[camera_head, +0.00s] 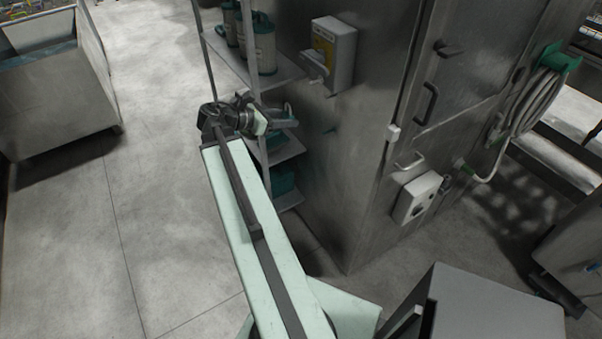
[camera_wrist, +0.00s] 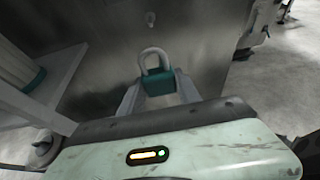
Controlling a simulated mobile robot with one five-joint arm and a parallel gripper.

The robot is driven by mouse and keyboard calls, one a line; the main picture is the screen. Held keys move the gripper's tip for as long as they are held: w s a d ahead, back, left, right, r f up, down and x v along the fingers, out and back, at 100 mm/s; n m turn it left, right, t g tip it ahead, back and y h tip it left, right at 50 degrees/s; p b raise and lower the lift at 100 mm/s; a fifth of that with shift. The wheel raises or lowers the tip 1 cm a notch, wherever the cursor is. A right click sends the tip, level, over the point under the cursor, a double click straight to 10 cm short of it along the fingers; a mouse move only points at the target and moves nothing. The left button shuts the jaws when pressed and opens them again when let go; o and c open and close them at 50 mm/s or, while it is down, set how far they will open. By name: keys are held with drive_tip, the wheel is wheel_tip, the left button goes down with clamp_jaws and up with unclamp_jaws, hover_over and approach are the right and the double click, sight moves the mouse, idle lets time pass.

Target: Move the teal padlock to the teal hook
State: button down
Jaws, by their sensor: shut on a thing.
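The teal padlock (camera_wrist: 158,82) has a pale grey shackle that points up in the wrist view. My gripper (camera_wrist: 157,92) is shut on the padlock's body, with one finger on each side of it. In the head view my gripper (camera_head: 284,123) is beside the shelf rack, facing the steel cabinet wall; the padlock is hard to make out there. A small teal hook (camera_head: 330,130) sticks out from that wall, to the right of my gripper. A small pale peg (camera_wrist: 150,19) shows on the wall above the padlock in the wrist view; its colour is unclear.
The shelf rack (camera_head: 262,72) with teal-and-white containers (camera_head: 264,45) stands close to my gripper. A grey wall box (camera_head: 333,50) hangs above the hook. The cabinet door (camera_head: 440,90) and a hose (camera_head: 535,100) are to the right. Open floor lies left.

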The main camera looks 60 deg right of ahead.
drive_tip(key=s+d+f+b, duration=0.1)
drive_tip(key=d+f+b, duration=0.1)
drive_tip(key=f+b, duration=0.7)
drive_tip(key=s+d+f+b, duration=0.2)
drive_tip(key=f+b, duration=0.8)
drive_tip(key=f, duration=0.4)
drive_tip(key=shift+s+d, duration=0.15)
drive_tip(key=shift+d, duration=0.25)
drive_tip(key=p, duration=0.7)
approach(333, 139)
drive_tip(key=x, duration=0.3)
drive_tip(key=shift+s+d+f, duration=0.1)
drive_tip(key=shift+s+d, duration=0.45)
drive_tip(key=shift+d, duration=0.15)
drive_tip(key=shift+s+d+f+b, duration=0.35)
drive_tip(key=shift+d+f+b, duration=0.2)
drive_tip(key=shift+f, duration=0.15)
